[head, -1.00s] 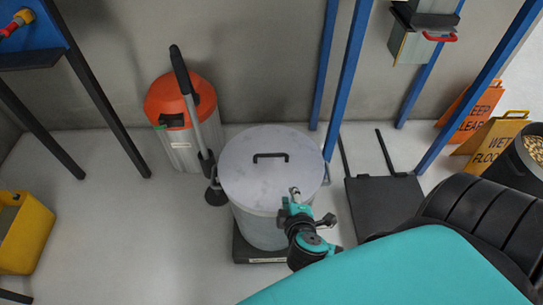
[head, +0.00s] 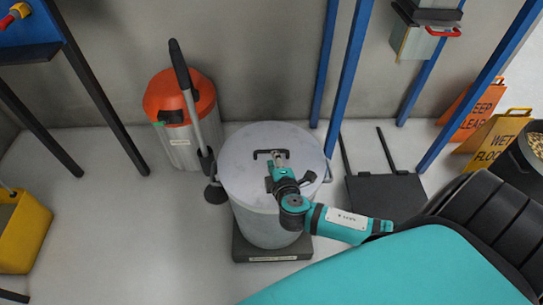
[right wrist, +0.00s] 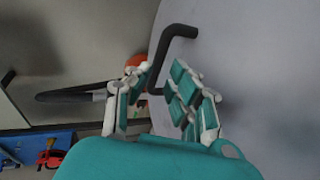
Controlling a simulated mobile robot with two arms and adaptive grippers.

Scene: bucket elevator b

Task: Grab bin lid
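The bin lid (head: 240,178) is a round grey disc on top of a grey cylindrical bin (head: 262,225), with a black bar handle (head: 262,154) in its middle. My right gripper (head: 281,158) reaches over the lid, with its tips at the right part of the handle. In the right wrist view the two teal-and-white fingers (right wrist: 163,82) stand apart. The black handle (right wrist: 165,45) lies just ahead of them, and its lower end shows in the gap between them. I cannot tell whether they touch it. My left gripper is not in view.
The bin stands on a dark base plate (head: 240,248). An orange-topped vacuum (head: 179,95) with a hose stands close at its left. Blue posts (head: 348,75) rise behind and right. A yellow bucket (head: 22,235) is far left. Wet-floor signs (head: 490,139) stand at right.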

